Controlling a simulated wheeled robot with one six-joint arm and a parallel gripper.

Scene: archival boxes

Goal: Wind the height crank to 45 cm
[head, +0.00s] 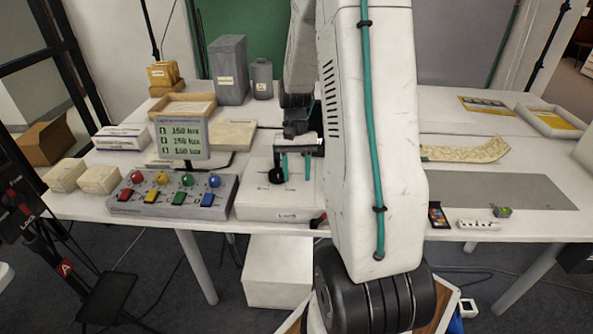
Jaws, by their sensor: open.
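A white control box (279,212) stands at the front edge of the table, with a label on its front that is too small to read surely. A black round knob (276,176), which looks like the crank's handle, shows at its top. My gripper (295,166), with two teal fingers, points down over this box. Its fingers are apart, with nothing seen between them. The knob is beside the left finger; I cannot tell whether they touch. My arm hides the box's right side. No height reading in cm can be made out.
Left of the box is a grey panel (170,197) with coloured knobs and switches, and a lux display (182,138) standing above it. Cream boxes (100,180) lie further left. Grey canisters (229,70) stand behind. A grey mat (510,190) lies at right.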

